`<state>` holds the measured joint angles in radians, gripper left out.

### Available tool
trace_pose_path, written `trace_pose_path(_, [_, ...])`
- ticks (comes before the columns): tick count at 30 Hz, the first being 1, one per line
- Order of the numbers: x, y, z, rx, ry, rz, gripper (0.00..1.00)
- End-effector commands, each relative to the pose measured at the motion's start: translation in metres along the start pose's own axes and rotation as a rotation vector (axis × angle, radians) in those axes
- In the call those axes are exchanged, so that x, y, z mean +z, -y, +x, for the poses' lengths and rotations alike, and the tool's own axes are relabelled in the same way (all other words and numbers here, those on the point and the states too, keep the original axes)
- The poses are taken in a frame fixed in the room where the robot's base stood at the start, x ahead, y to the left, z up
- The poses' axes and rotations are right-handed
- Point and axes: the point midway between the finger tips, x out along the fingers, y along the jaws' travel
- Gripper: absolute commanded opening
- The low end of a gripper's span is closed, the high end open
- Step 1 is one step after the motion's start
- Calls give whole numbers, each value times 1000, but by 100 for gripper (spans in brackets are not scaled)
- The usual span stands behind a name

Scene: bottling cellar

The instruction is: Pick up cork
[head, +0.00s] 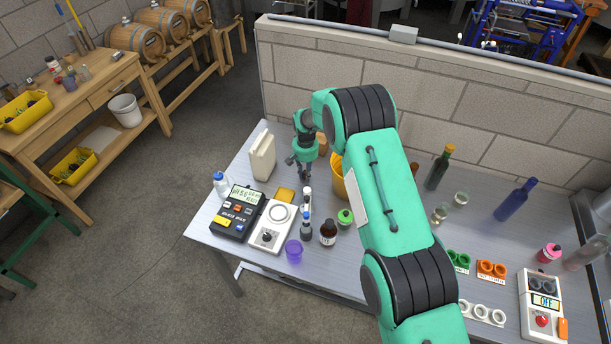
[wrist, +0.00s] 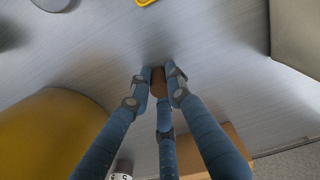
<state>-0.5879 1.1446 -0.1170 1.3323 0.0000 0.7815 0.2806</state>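The cork (wrist: 158,82) is a small brown piece between my fingertips in the wrist view. My gripper (wrist: 159,76) has its three blue-grey fingers drawn close together around it, and they appear to touch its sides. In the head view my gripper (head: 302,172) points down over the table's back left part, between the cream canister and the yellow bucket. The cork cannot be made out there. Whether the cork's far end rests on the table is hard to tell; a dark shadow lies close by it.
The yellow bucket (head: 340,180) stands close on the right, partly behind my arm. The cream canister (head: 263,157) stands on the left. A brown box (wrist: 206,150) is near the fingers. A scale (head: 272,228), bottles and a purple cup (head: 293,251) stand in front.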

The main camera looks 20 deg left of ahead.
Motion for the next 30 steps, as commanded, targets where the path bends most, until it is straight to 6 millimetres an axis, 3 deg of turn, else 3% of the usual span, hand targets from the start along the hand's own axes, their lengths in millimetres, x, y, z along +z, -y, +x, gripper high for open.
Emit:
trace_pose_path(17, [0, 0, -6, 0, 0, 0, 9])
trace_pose_path(23, [0, 0, -24, 0, -1, 0, 9])
trace_pose_path(30, [-1, 0, -59, -1, -2, 0, 9])
